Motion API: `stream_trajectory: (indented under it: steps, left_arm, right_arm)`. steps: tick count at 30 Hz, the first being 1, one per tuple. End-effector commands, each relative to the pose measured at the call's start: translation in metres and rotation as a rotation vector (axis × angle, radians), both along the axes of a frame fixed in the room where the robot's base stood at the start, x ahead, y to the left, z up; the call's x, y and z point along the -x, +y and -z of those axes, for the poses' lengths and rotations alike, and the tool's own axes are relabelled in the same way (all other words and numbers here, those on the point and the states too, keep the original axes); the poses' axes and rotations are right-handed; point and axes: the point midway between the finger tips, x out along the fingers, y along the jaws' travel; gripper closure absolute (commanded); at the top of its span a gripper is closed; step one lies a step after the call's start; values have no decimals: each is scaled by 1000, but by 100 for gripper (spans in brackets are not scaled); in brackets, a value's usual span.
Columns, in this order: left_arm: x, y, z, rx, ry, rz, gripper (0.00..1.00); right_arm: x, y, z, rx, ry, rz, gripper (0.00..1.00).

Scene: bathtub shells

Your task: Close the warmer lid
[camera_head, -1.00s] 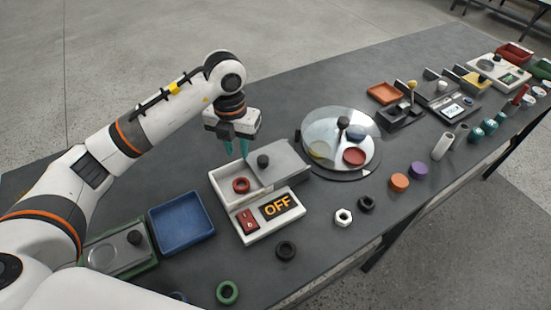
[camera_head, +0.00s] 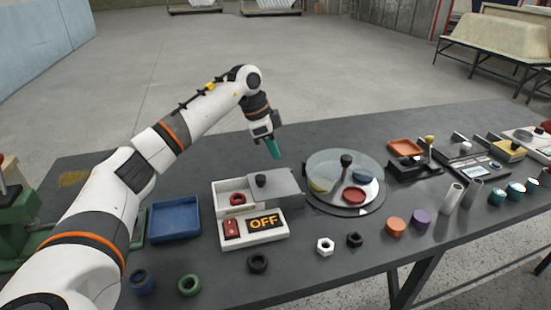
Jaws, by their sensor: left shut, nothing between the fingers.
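The warmer (camera_head: 220,212) is a white box with a red switch and a panel reading OFF. Its grey lid (camera_head: 284,187) with a black knob (camera_head: 261,180) is slid to the right, so the left part of the box is open. A red ring (camera_head: 237,198) shows inside this open part. My left gripper (camera_head: 275,153) has teal fingers, is shut and empty, and hangs above and behind the lid, apart from the knob. My right gripper is not in view.
A blue tray (camera_head: 175,220) stands left of the warmer. A round glass-topped disc (camera_head: 345,163) with a red dish stands close at right. Black (camera_head: 257,263), green (camera_head: 189,285) and white (camera_head: 325,246) rings lie in front. The table behind the warmer is clear.

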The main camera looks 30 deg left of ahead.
Motion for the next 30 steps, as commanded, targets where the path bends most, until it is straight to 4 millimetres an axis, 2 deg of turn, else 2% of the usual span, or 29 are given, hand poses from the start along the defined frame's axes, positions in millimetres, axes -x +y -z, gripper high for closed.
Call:
stream_trajectory:
  steps: [4,11,15,19,30]
  left_arm:
    - [-5,-9,30,-1,4,4,100]
    - [-14,-23,76,-1,4,5,100]
    - [-2,-3,75,-4,-1,2,100]
    - [5,6,75,-2,0,3,100]
    - [8,10,76,-3,-1,6,100]
  right_arm:
    - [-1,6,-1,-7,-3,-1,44]
    - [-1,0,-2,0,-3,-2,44]
    - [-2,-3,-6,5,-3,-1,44]
    - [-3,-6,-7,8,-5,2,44]
    - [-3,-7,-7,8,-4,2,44]
